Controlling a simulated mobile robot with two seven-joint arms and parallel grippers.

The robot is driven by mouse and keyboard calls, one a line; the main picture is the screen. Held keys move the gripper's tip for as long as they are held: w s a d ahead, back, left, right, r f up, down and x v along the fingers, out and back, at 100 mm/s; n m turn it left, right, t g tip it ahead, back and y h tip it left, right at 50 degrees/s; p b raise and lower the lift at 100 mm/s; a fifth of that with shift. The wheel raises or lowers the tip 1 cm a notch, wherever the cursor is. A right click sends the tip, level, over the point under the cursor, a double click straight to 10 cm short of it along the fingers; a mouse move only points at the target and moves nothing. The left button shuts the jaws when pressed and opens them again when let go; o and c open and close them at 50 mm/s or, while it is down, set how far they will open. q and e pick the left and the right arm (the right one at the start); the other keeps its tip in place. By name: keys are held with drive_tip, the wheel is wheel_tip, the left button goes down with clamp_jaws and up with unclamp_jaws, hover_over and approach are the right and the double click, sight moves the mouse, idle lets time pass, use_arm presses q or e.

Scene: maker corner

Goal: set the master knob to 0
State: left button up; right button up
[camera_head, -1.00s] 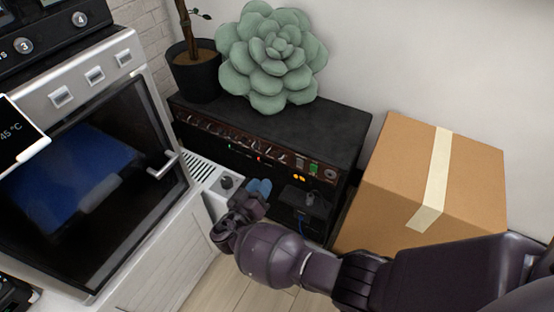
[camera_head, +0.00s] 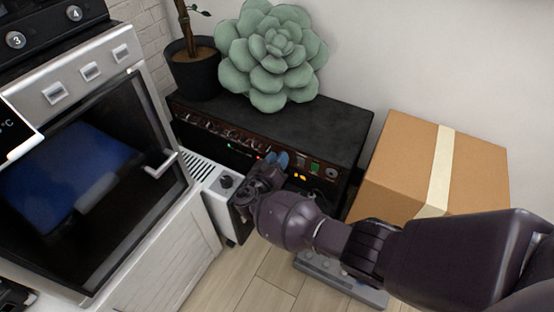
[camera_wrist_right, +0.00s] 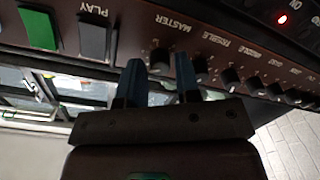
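The amplifier (camera_head: 325,128) is a black box against the wall, with a row of knobs along its front panel. The master knob (camera_wrist_right: 160,57) is a small dark knob under the label MASTER in the right wrist view. My right gripper (camera_head: 277,159) is at the panel, its blue fingertips hiding part of the knob row in the head view. In the right wrist view my right gripper (camera_wrist_right: 159,70) is open, with one finger on each side of the master knob. I cannot tell whether they touch it. The knob's pointer is too small to read. My left gripper is not in view.
A green succulent cushion (camera_head: 270,55) and a potted plant (camera_head: 195,75) are on the amplifier. A cardboard box (camera_head: 400,160) stands to its right. A white heater (camera_head: 222,195) and an oven (camera_head: 90,170) are to the left. A grey pedalboard (camera_head: 325,278) lies on the floor.

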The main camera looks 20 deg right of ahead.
clamp_jaws()
drive_tip(key=shift+n, duration=0.3)
